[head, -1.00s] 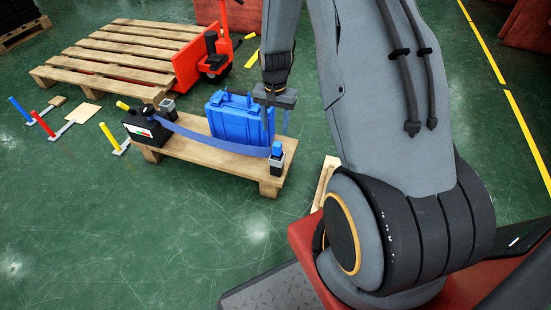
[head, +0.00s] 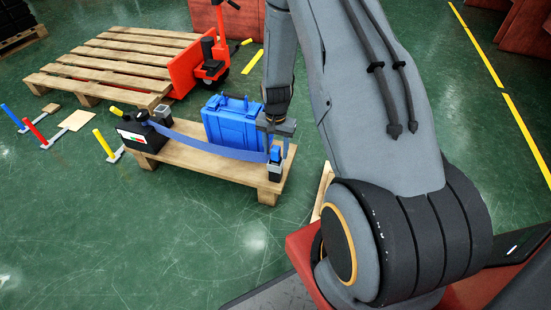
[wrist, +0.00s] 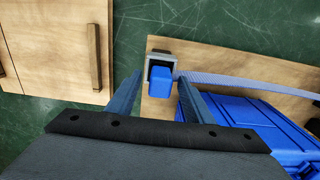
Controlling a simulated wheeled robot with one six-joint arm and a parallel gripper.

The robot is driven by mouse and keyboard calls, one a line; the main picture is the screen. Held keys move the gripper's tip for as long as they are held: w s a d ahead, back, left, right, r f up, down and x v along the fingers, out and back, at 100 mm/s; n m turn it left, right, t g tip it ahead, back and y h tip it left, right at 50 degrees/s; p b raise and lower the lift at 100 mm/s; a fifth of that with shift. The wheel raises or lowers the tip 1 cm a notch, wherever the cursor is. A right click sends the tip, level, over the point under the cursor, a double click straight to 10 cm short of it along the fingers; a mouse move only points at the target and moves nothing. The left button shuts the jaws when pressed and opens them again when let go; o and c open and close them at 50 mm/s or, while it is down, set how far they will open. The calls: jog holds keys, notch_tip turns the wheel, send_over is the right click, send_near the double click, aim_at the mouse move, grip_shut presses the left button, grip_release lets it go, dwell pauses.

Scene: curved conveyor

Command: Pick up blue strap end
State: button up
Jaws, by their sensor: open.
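The blue strap end (head: 275,154) is a small blue block in a grey-black holder (head: 275,172) at the right end of a low wooden platform. In the wrist view the strap end (wrist: 160,76) sits in the holder (wrist: 162,58), ahead of and between my open fingers. A blue strap (head: 210,143) runs from it to a black device (head: 140,134) at the platform's left end. My gripper (head: 276,145) is at the strap end in the head view; the wrist view (wrist: 157,88) shows its fingers on either side, with no clear contact.
A blue case (head: 232,122) stands on the platform (head: 200,160) close beside my gripper; in the wrist view the case (wrist: 245,120) lies just right of the right finger. A wooden pallet (head: 110,62) and a red pallet jack (head: 188,68) are behind. Green floor is open in front.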

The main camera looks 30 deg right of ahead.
jog(key=shift+c, duration=0.5)
jog(key=shift+r, duration=0.1)
grip_shut()
